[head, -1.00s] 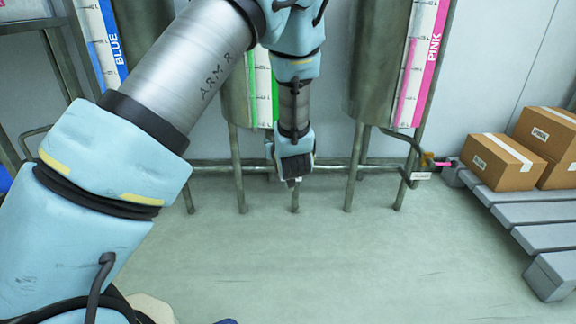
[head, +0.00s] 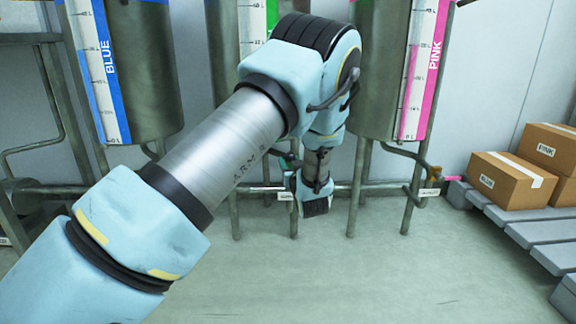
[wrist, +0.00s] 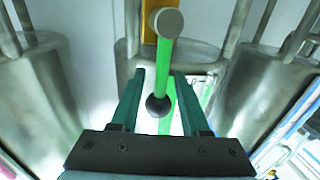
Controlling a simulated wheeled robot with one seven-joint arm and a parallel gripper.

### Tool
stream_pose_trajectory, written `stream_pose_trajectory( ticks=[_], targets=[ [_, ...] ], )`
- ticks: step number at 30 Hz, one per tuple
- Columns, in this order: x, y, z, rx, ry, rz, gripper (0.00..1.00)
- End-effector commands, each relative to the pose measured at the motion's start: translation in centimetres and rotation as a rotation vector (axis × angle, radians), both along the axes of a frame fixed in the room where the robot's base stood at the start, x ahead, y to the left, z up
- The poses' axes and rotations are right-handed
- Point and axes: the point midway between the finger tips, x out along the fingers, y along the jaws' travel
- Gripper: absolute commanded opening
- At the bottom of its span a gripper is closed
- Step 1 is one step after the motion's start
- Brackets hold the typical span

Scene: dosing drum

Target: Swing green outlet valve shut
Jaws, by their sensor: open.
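The green valve lever (wrist: 165,68) shows in the wrist view. It hangs from a round grey end cap (wrist: 167,22) and ends in a black ball knob (wrist: 158,105). An orange-yellow valve part (wrist: 148,22) is behind its top. My gripper (wrist: 159,76) is open, with one teal finger on each side of the lever; I cannot tell whether either finger touches it. In the head view my gripper (head: 315,205) is low in front of the middle tank's (head: 225,60) pipework, and my arm hides the green valve there.
The blue-marked tank (head: 145,70) stands left and the pink-marked tank (head: 380,70) right, on pipe legs. The pink valve (head: 450,178) sticks out at right. Boxes (head: 505,180) sit on a grey pallet (head: 535,235). The floor (head: 350,285) in front is clear.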

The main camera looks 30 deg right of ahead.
Motion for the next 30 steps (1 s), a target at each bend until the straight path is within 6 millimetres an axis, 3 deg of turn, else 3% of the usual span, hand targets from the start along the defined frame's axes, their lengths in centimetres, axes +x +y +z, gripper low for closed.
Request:
stream_pose_trajectory(
  ticks=[6,16,27,30],
  targets=[
    [1.9,-0.5,-0.1,-0.001,0.000,0.001,0.46],
    [2.2,-0.5,0.0,0.000,0.001,0.000,0.45],
    [2.1,-0.5,0.0,0.000,0.001,0.000,0.03],
    [2.1,-0.5,0.0,-0.001,0.000,0.000,0.00]
  ],
)
